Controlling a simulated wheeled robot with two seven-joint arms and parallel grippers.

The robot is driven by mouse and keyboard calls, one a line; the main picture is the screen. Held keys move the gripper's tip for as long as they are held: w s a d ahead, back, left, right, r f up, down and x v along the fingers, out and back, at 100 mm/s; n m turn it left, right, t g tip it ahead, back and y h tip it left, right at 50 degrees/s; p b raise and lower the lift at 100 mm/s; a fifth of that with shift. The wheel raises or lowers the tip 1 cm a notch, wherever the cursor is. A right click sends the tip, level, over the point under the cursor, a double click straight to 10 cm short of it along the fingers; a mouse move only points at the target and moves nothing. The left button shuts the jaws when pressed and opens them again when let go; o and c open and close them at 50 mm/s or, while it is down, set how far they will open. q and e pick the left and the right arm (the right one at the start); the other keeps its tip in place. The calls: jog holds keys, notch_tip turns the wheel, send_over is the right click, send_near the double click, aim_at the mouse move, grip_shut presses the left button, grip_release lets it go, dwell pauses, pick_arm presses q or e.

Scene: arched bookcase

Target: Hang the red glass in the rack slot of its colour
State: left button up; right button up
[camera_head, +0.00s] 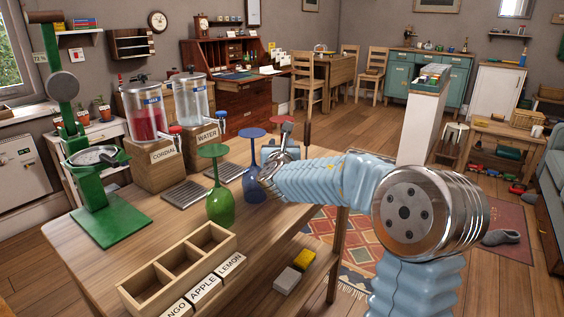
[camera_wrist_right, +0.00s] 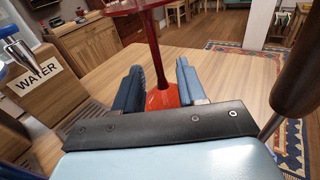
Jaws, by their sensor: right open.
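The red glass (camera_wrist_right: 163,97) stands upside down in the right wrist view, foot up, with its stem and bowl between the fingers of my right gripper (camera_wrist_right: 160,88). The fingers are open, one on each side of it. In the head view only its red foot (camera_head: 281,119) shows clearly; my right gripper (camera_head: 283,143) hides the rest. A green glass (camera_head: 220,190) and a blue glass (camera_head: 252,172) stand upside down on the table nearby. I cannot make out the rack or its coloured slots. My left gripper is not in view.
A cordial dispenser (camera_head: 143,108) and a water dispenser (camera_head: 193,97) stand on wooden boxes at the back. A green stand (camera_head: 110,222) is at the left. A labelled wooden tray (camera_head: 160,270) lies in front. A dark upright handle (camera_wrist_right: 300,70) is close right of my right gripper.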

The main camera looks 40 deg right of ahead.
jog(key=x, duration=0.3)
jog(key=shift+d, duration=0.15)
jog(key=shift+f, duration=0.1)
grip_shut()
